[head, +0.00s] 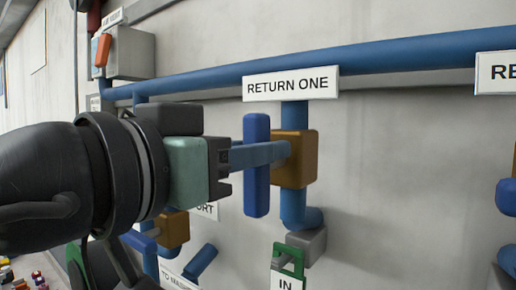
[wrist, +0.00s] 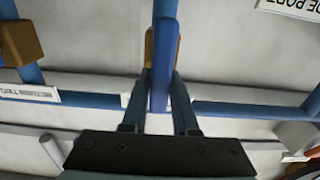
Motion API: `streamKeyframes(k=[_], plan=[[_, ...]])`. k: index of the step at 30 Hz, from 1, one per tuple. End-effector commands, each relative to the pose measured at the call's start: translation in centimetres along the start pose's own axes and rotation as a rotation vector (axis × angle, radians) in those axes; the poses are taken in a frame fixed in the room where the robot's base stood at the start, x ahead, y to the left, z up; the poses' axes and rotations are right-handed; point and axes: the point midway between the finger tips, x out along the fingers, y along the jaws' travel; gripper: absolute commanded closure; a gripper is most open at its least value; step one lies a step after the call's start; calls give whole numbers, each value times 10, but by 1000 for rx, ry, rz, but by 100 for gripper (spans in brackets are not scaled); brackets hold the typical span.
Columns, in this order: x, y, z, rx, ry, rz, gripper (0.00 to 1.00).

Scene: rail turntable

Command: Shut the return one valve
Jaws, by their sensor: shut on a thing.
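The return one valve has a brown body (head: 294,172) on a vertical blue pipe, below the RETURN ONE sign (head: 291,85). Its blue bar handle (head: 256,195) stands upright in front of the body, in line with that pipe. My gripper (head: 278,153) reaches in from the left in the head view, with its fingers across the handle at mid-height. In the wrist view the handle (wrist: 163,60) runs between the two fingers of my gripper (wrist: 161,85), which are shut on it. Part of the brown body (wrist: 148,48) shows behind the handle.
A long blue pipe (head: 400,58) crosses the wall above. A green tag with an IN sign (head: 287,282) hangs just below the valve. Another brown valve (head: 173,229) sits lower left, and blue parts (head: 507,197) stand at the right edge.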

Motion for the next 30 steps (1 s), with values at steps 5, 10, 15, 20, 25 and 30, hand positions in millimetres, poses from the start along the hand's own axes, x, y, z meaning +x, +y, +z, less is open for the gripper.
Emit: streamKeyframes(k=[5, 10, 15, 20, 25, 30], plan=[[0, 0, 0, 2, 0, 1, 100], [0, 1, 1, 30, 0, 1, 100], [0, 2, 2, 108, 2, 1, 100], [0, 4, 4, 228, 1, 0, 100], [0, 6, 5, 387, 1, 0, 100], [0, 9, 6, 548, 1, 1, 100]])
